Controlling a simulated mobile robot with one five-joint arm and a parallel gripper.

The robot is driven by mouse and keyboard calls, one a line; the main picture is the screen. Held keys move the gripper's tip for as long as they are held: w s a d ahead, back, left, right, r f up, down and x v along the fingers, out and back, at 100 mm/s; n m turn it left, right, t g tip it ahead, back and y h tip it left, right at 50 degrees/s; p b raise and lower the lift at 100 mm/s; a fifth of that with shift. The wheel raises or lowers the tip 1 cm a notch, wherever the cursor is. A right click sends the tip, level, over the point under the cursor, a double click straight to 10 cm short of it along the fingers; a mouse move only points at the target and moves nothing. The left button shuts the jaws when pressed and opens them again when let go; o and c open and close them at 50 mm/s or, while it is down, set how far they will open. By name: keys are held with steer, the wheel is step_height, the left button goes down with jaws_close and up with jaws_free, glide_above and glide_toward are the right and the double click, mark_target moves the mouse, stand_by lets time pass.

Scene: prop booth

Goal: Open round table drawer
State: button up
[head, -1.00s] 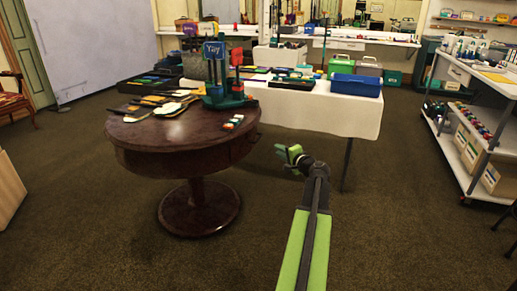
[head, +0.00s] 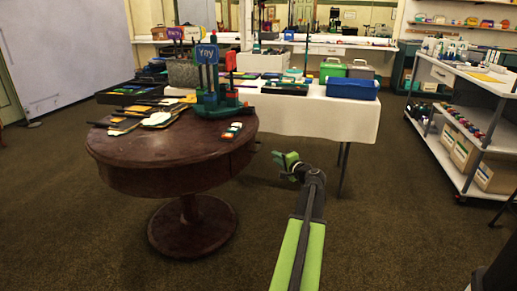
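The round table (head: 125,180) is dark reddish-brown wood on a single pedestal, at the left of the head view. Its deep apron shows a seam near the right side, where a drawer front (head: 240,158) seems to sit; it looks flush, and no handle can be made out. My gripper (head: 284,165) is green and dark grey, at the end of my arm, in the air to the right of the table and apart from it. It points toward the table. Its fingers are small and seen from behind, so their opening is unclear.
On the round table are paint palettes (head: 157,119), a teal stand with a "Yay" sign (head: 207,53) and a small colored block set (head: 232,131). Behind is a white-clothed table (head: 320,117) with a blue bin (head: 352,88). A shelf cart (head: 450,150) stands right. Carpet between is clear.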

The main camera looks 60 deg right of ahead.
mark_target(259, 147)
steer(key=b+x, duration=0.2)
steer(key=x, duration=1.3)
steer(key=shift+w+d+f, duration=0.1)
steer(key=shift+w+d, duration=0.15)
steer(key=shift+w, duration=0.1)
steer(key=shift+c, duration=0.3)
jaws_close()
